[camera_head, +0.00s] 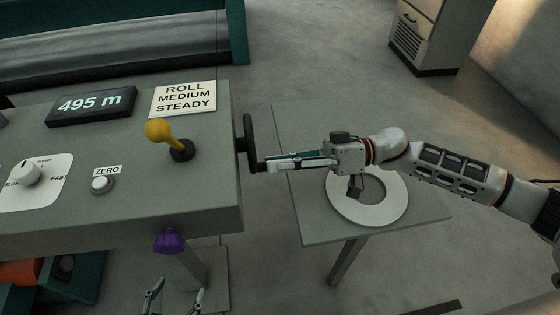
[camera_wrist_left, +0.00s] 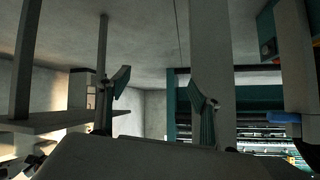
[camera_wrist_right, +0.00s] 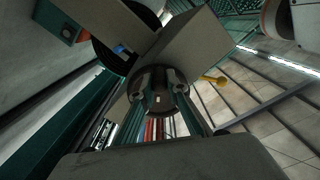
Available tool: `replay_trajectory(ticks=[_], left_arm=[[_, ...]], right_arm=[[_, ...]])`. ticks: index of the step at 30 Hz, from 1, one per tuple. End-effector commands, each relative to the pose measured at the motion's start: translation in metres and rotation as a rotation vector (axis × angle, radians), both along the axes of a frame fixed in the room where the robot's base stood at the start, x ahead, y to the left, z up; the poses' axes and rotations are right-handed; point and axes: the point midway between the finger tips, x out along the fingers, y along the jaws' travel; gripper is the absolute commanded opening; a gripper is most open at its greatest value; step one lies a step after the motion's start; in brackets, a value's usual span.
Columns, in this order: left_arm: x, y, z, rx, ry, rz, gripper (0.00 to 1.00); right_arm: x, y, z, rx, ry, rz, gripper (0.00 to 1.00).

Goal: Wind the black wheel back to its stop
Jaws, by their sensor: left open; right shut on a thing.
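The black wheel (camera_head: 249,135) is mounted on the right side face of the grey console and shows nearly edge-on in the head view. My right gripper (camera_head: 262,166) comes from the right and is shut on the wheel at its lower near part; whether on the rim or a handle, I cannot tell. My left gripper (camera_head: 176,290) is low at the bottom edge, below the console, open and empty. Its spread fingers also show in the left wrist view (camera_wrist_left: 160,92).
The console (camera_head: 120,212) bears a 495 m display (camera_head: 90,106), a ROLL MEDIUM STEADY card (camera_head: 184,98), a yellow-knobbed lever (camera_head: 158,131), a speed dial (camera_head: 26,173) and a ZERO button (camera_head: 103,184). A purple knob (camera_head: 169,241) sits below. A side table (camera_head: 425,221) holds a pale ring (camera_head: 391,207).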

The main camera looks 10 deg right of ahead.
Motion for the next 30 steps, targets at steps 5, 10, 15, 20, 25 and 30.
replay_trajectory(ticks=[5, 10, 15, 20, 25, 30], left_arm=[[-0.006, 0.0, -0.001, 0.0, 0.011, 0.002, 0.64], [-0.01, 0.001, -0.005, 0.001, 0.022, 0.005, 0.64], [-0.011, 0.002, -0.009, 0.003, 0.028, 0.006, 0.64], [-0.01, 0.002, -0.009, 0.003, 0.027, 0.007, 0.64], [-0.008, 0.002, -0.007, 0.002, 0.021, 0.006, 0.64], [-0.005, 0.002, -0.003, 0.001, 0.013, 0.006, 0.64]], right_arm=[[0.004, 0.0, -0.003, -0.001, -0.113, -0.001, 0.0], [0.009, 0.0, -0.008, -0.001, -0.244, -0.001, 0.0], [0.014, 0.0, -0.012, -0.001, -0.364, -0.002, 0.0], [0.017, 0.0, -0.014, -0.001, -0.454, -0.001, 0.0], [0.02, 0.0, -0.016, -0.001, -0.516, 0.0, 0.0], [0.021, 0.0, -0.016, -0.001, -0.545, 0.0, 0.0]])
